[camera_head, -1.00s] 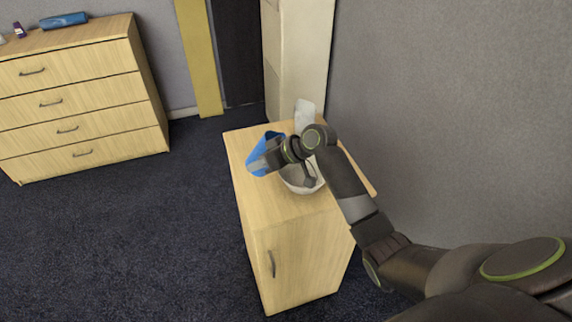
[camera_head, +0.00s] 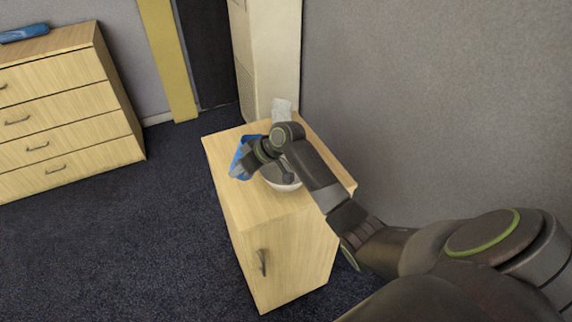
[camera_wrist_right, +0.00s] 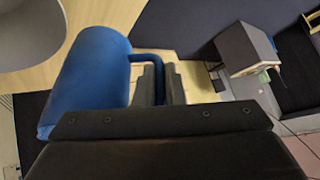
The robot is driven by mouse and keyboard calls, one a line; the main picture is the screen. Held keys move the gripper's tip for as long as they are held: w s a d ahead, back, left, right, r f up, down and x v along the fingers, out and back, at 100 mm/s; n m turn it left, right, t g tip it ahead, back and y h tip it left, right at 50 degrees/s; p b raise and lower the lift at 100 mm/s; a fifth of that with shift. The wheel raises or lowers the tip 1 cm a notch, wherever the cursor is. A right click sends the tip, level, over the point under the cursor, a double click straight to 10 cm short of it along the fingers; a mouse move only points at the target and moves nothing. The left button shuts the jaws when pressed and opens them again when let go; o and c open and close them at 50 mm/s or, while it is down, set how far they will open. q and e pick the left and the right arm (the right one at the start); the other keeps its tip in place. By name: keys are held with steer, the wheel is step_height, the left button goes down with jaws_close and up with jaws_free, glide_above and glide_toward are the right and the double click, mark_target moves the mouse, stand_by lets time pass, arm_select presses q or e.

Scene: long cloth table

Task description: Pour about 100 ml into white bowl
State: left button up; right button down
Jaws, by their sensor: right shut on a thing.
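The white bowl (camera_head: 285,187) stands on the small wooden cabinet, partly hidden under my right arm in the head view. It also shows at the top left corner of the right wrist view (camera_wrist_right: 30,35), and what I see of its inside looks empty. My right gripper (camera_wrist_right: 157,88) is shut on the handle of a blue mug (camera_wrist_right: 90,75). In the head view the blue mug (camera_head: 239,158) is just left of the bowl, apart from it and tilted. Its contents are hidden. My left gripper is not in view.
The cabinet top (camera_head: 222,150) is mostly clear around the bowl. A pale object (camera_head: 281,110) stands at its back edge. A tall cream cabinet (camera_head: 272,55) is behind, a grey wall on the right. A wooden drawer chest (camera_head: 70,110) with a blue item stands at left.

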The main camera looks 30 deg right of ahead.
steer(key=shift+a, duration=0.1)
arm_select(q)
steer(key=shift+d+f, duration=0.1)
arm_select(e)
steer(key=shift+a+r, duration=0.1)
steer(key=shift+a, duration=0.1)
steer(key=shift+d, duration=0.15)
stand_by(0.6)
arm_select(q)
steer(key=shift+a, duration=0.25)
